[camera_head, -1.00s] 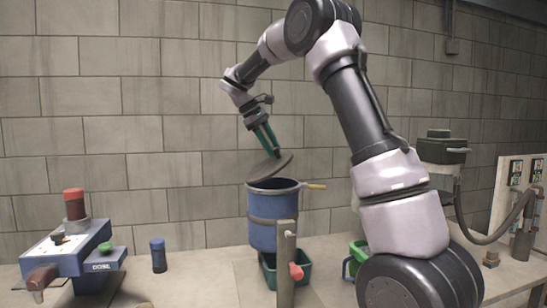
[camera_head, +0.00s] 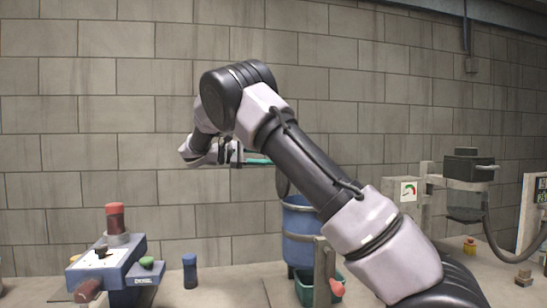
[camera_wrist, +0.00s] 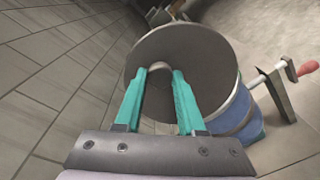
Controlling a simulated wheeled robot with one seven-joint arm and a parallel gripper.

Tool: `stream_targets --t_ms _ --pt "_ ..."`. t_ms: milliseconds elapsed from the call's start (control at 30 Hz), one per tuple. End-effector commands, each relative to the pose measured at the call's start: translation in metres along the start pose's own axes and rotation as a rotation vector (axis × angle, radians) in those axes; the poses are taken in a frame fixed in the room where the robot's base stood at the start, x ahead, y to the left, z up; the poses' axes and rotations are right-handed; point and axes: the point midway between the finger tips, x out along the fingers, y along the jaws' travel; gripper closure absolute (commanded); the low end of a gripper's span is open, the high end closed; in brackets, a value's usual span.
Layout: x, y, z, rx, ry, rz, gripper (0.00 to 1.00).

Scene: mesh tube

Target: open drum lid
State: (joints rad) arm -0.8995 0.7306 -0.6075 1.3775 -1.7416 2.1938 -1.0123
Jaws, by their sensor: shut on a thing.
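The drum is a blue vessel (camera_head: 300,225), partly hidden behind my arm in the head view; its blue side also shows in the wrist view (camera_wrist: 240,115). The lid, a round grey disc (camera_wrist: 205,55), fills the upper middle of the wrist view. In the head view a dark sliver of the lid (camera_head: 282,184) stands steeply tilted above the drum's rim. My gripper (camera_wrist: 162,72) has its teal fingers closed at the middle of the lid, on its small handle. The fingers show only partly in the head view (camera_head: 256,160). The drum's opening is hidden.
A crank with a red grip (camera_head: 336,287) stands in front of the drum, above a green bin (camera_head: 304,280). A blue dosing device (camera_head: 110,262) and a small dark blue cylinder (camera_head: 190,270) stand to the left. A gauge panel (camera_head: 409,191) stands to the right.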

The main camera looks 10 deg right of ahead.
Motion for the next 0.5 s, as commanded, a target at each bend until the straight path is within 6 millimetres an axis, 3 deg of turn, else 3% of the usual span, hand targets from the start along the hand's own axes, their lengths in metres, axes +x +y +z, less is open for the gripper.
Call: stream_targets --t_ms 200,500 --pt "-0.026 -0.011 -0.009 0.000 -0.117 0.149 1.00" --pt "-0.045 -0.022 -0.018 -0.001 -0.224 0.280 1.00"
